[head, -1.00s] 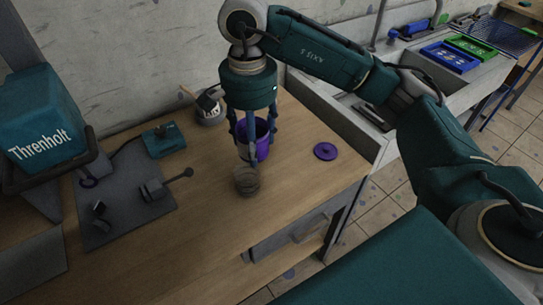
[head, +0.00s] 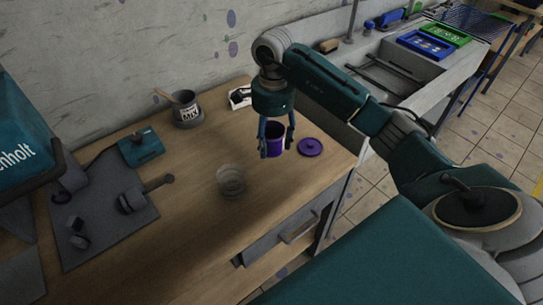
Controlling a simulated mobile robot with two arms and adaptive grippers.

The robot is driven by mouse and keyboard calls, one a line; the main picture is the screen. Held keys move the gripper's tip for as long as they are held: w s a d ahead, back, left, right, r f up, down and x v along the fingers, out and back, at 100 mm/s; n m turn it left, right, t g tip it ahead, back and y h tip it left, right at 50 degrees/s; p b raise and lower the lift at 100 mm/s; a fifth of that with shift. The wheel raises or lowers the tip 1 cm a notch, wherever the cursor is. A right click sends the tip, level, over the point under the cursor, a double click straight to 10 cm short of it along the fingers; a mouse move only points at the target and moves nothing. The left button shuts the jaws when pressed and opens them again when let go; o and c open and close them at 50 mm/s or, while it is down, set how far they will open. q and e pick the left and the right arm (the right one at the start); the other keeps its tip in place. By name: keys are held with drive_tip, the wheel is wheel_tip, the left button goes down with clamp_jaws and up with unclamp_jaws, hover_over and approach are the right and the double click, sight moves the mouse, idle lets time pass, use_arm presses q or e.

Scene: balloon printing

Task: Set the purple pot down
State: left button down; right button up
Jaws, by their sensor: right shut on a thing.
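The purple pot (head: 275,141) is held upright between the fingers of my right gripper (head: 277,148), over the right part of the wooden worktop (head: 205,228). Its dark opening shows at the top. Whether its base touches the wood cannot be told. A flat purple lid (head: 310,147) lies on the worktop just right of the pot, apart from it. My left gripper is not in view.
A glass jar (head: 231,180) stands left of the pot. A labelled grey pot with a brush (head: 187,111) and a small white box (head: 240,97) stand by the wall. A teal device (head: 140,147) and grey mat (head: 100,225) lie left. The worktop's front is clear.

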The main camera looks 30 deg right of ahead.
sight(273, 127)
wheel_tip(273, 127, down, 7)
drive_tip(key=shift+r+p, duration=0.1)
drive_tip(key=shift+p, duration=0.6)
drive_tip(key=shift+f, duration=0.3)
drive_tip(key=o, duration=1.2)
drive_tip(key=shift+o, duration=0.2)
drive_tip(key=shift+r, duration=0.4)
wheel_tip(273, 127, up, 11)
drive_tip(key=b, duration=0.3)
drive_tip(key=shift+f, duration=0.15)
drive_tip(key=shift+r, duration=0.4)
